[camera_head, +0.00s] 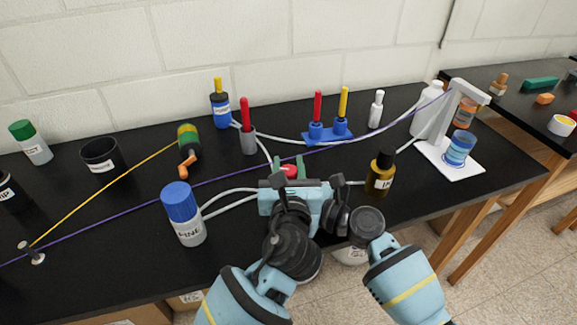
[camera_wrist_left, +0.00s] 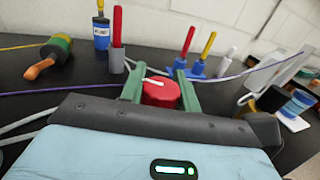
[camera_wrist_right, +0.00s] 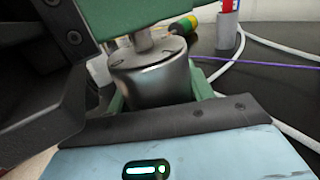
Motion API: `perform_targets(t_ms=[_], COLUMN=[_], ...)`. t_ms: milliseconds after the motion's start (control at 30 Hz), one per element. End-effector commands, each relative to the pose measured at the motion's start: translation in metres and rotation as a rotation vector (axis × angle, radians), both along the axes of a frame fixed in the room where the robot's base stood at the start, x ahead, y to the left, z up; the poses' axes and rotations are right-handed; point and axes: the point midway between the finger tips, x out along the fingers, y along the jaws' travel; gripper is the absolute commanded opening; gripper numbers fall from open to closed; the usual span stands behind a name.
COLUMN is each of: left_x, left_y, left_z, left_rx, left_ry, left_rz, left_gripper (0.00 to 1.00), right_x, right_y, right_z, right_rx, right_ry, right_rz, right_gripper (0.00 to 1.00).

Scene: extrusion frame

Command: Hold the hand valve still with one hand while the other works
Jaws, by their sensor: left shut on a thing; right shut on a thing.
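The hand valve's red round knob (camera_head: 289,171) shows in the head view, just beyond my grippers near the table's front. In the left wrist view the knob (camera_wrist_left: 161,93) has a white mark and sits between the green fingers of my left gripper (camera_wrist_left: 160,80), which is shut on it. In the right wrist view the valve's metal body (camera_wrist_right: 150,75) stands between the green fingers of my right gripper (camera_wrist_right: 158,92), which is shut on it. A thin stem rises from the body to a green finger above. The body is hidden in the head view.
A blue-capped bottle (camera_head: 184,215) stands left of my grippers, and a dark brown bottle (camera_head: 381,174) close on the right. A blue stand (camera_head: 328,136) with red and yellow handles is behind. Pale tubes and a purple cord (camera_head: 120,210) cross the black table.

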Motion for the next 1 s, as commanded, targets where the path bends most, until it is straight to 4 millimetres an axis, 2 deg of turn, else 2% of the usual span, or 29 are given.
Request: perform_targets(t_ms=[367,1000], left_x=[0.0011,-0.0012], left_y=[0.0006,-0.0085], left_z=[-0.0001,0.0016], left_rx=[0.003,0.009], left_ry=[-0.001,-0.006], left_rz=[-0.085,-0.602], left_gripper=[0.09,0.09], right_x=[0.0004,0.0000], right_y=[-0.0006,-0.0004], right_z=[-0.0004,-0.0004], right_rx=[0.000,0.000], right_ry=[0.001,0.001], right_rz=[-0.001,-0.001], right_gripper=[0.26,0.26])
